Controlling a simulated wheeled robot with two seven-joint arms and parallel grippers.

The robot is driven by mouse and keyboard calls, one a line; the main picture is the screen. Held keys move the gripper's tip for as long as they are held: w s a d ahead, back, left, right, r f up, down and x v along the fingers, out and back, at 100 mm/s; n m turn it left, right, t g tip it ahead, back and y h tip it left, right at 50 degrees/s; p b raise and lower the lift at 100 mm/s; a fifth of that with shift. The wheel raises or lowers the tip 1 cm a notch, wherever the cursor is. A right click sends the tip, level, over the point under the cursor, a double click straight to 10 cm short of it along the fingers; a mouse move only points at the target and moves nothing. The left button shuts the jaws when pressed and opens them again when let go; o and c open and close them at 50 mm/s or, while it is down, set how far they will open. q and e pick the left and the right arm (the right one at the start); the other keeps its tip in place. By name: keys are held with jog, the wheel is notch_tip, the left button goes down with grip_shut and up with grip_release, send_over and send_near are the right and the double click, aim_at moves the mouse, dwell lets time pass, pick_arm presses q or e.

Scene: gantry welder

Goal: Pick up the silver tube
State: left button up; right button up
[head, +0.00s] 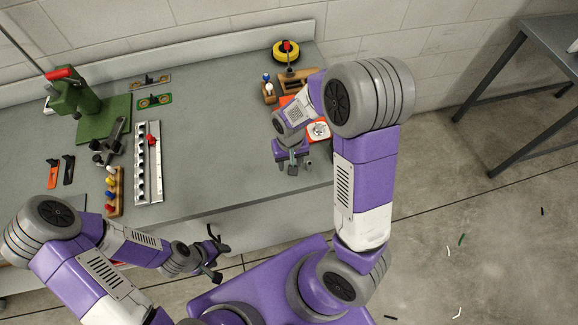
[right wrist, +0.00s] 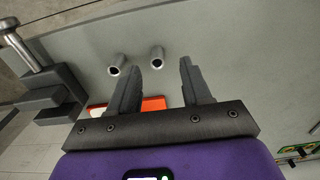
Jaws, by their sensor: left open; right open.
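Two short silver tubes stand out on the grey bench in the right wrist view, one silver tube (right wrist: 157,57) lying in line with the gap between my right fingers and another (right wrist: 117,65) just outside the left-hand finger. My right gripper (right wrist: 161,76) is open and empty; I cannot tell how far the tubes are from its tips. In the head view my right gripper (head: 293,167) hangs over the bench's front right, and the tubes are hard to make out beside its fingers. My left gripper (head: 214,255) is open and empty, in front of the bench edge.
An orange tray (head: 319,139) lies behind my right gripper, partly hidden by my arm. A yellow reel (head: 286,50) is at the back. A green press (head: 75,98), a slotted rail (head: 148,165) and a peg block (head: 115,192) stand left. The bench middle is clear.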

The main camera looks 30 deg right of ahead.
jog(key=f, duration=0.3)
jog(key=f+b, duration=0.1)
jog(key=f, duration=0.1)
jog(key=shift+w+d+f, duration=0.15)
jog(key=shift+d, duration=0.1)
jog(key=shift+c, duration=0.4)
grip_shut()
